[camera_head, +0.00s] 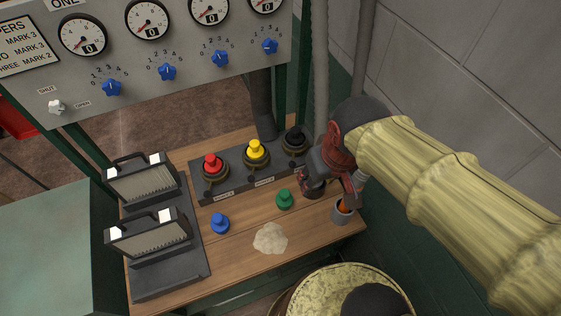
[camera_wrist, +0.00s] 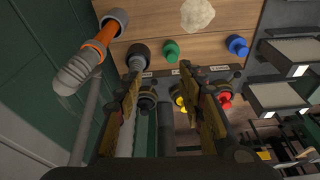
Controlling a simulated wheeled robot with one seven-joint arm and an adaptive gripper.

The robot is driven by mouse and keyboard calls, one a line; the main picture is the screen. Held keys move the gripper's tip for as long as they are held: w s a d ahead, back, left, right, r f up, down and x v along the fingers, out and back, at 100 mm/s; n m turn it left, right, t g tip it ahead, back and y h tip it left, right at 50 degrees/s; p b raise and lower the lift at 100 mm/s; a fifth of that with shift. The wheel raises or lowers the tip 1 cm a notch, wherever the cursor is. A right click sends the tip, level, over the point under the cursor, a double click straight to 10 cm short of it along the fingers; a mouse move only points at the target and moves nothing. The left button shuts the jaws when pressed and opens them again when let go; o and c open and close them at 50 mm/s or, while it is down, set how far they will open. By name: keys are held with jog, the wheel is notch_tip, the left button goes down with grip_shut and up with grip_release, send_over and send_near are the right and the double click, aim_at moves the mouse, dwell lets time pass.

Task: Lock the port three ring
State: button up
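A dark block (camera_head: 236,182) at the back of the wooden bench carries three ports in a row. A red plug (camera_head: 213,164) and a yellow plug (camera_head: 255,150) stand in brownish rings. The rightmost port holds a black plug (camera_head: 295,137); its ring is mostly dark and hard to make out. In the wrist view this black plug (camera_wrist: 147,94) shows between my fingers, partly behind the left one. My gripper (camera_wrist: 160,72) is open and empty, fingers apart. In the head view my gripper (camera_head: 335,178) is just right of the rightmost port; contact cannot be told.
A dark grey knob (camera_wrist: 138,54), a green knob (camera_head: 285,200) and a blue knob (camera_head: 220,223) stand on the bench front. A grey cup (camera_head: 343,215) with an orange-handled tool, a pale powder heap (camera_head: 270,239) and two handled panels (camera_head: 148,237) are nearby. A gauge panel (camera_head: 185,45) rises behind.

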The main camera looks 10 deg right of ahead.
jog(key=w+a+f+n+g, duration=0.1)
jog(key=w+a+f, duration=0.1)
jog(key=w, duration=0.1)
jog(key=w+a+f+n+g+p, duration=0.1)
jog(key=w+f+n, duration=0.1)
jog(key=w+f, duration=0.1)
jog(key=w+a+f+n+g+h, duration=0.1)
jog(key=w+a+f, duration=0.1)
jog(key=w, duration=0.1)
jog(key=shift+w+a+f+p, duration=0.15)
jog(key=shift+a+f+p, duration=0.15)
jog(key=shift+p, duration=0.1)
jog(key=c, duration=0.7)
jog(key=w+a+f+n, duration=0.1)
jog(key=w+f+n, duration=0.1)
jog(key=f, duration=0.1)
jog(key=w+a+f+n+h, duration=0.1)
jog(key=w+a+f+n, duration=0.1)
jog(key=w+f, duration=0.1)
jog(key=w+a+f+n+g+p, duration=0.1)
jog(key=w+f+n, duration=0.1)
jog(key=f, duration=0.1)
jog(key=shift+w+a+f+n+h, duration=0.1)
jog(key=shift+w+a+n+h, duration=0.2)
jog(key=shift+w, duration=0.1)
grip_shut()
jog(key=w+n, duration=0.6)
jog(key=shift+a+t, duration=0.35)
jog(key=shift+t, duration=0.05)
jog(key=shift+w, duration=0.1)
